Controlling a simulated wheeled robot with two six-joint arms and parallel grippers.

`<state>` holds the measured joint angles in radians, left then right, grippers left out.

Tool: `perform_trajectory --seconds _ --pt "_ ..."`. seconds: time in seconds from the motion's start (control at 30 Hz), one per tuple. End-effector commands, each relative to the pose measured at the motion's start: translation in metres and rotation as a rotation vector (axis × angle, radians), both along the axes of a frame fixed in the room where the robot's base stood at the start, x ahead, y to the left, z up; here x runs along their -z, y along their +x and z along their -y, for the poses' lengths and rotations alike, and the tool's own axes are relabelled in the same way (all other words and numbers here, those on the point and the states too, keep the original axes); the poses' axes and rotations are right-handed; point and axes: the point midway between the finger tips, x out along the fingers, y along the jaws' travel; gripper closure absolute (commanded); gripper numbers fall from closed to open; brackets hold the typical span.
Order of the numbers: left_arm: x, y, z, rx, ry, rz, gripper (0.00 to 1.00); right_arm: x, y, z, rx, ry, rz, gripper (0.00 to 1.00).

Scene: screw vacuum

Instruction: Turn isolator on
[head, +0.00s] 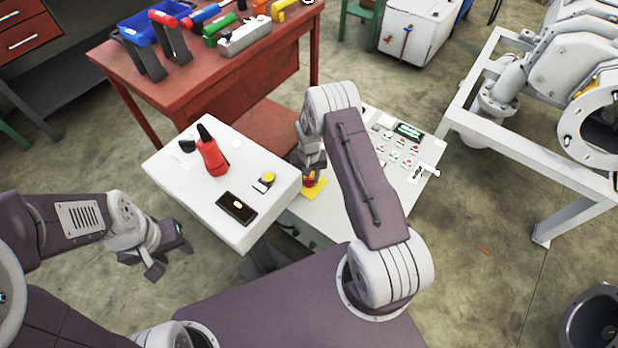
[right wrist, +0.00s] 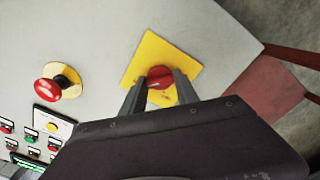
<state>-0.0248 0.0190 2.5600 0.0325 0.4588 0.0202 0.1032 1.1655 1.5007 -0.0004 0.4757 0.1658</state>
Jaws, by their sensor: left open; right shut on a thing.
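The isolator is a red knob (right wrist: 159,77) on a yellow square plate (right wrist: 178,55), on the pale control panel. In the right wrist view my right gripper (right wrist: 158,88) has its two fingers on either side of the red knob, shut on it. In the head view the yellow plate (head: 314,188) shows at the panel's left part, with my right gripper (head: 311,172) over it and partly hiding the knob. My left gripper (head: 163,262) is open and empty, low at the left, away from the panel.
A red mushroom button (right wrist: 55,83) on a yellow base is beside the plate. Several small buttons and labels (head: 398,150) fill the panel's right part. A red table (head: 190,75) with tools is behind.

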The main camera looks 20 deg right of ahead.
Motion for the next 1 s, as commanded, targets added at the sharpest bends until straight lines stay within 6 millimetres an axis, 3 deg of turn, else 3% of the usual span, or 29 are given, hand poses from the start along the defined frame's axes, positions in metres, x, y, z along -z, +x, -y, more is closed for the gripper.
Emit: perform_trajectory --seconds 0.03,0.07,0.13,0.47,0.8,1.0 --pt "0.000 0.000 0.000 0.000 0.000 0.000 0.55 0.000 0.000 0.000 0.003 0.001 0.001 1.00" --pt "0.000 0.000 0.000 0.000 0.000 0.000 0.55 0.000 0.000 0.000 0.003 0.001 0.001 0.61" --pt "0.000 0.000 0.000 0.000 0.000 0.000 0.55 0.000 0.000 0.000 0.002 0.001 0.001 0.42" --pt "-0.002 0.000 0.000 0.000 0.000 0.000 0.55 -0.003 0.000 0.000 0.001 0.000 0.001 0.42" --pt "-0.026 0.000 0.000 0.000 0.000 0.000 0.55 -0.073 0.001 0.000 0.001 0.000 0.003 0.42" --pt "-0.029 0.000 0.000 0.000 0.000 0.000 0.55 -0.091 0.000 0.000 0.001 0.001 0.001 0.42"
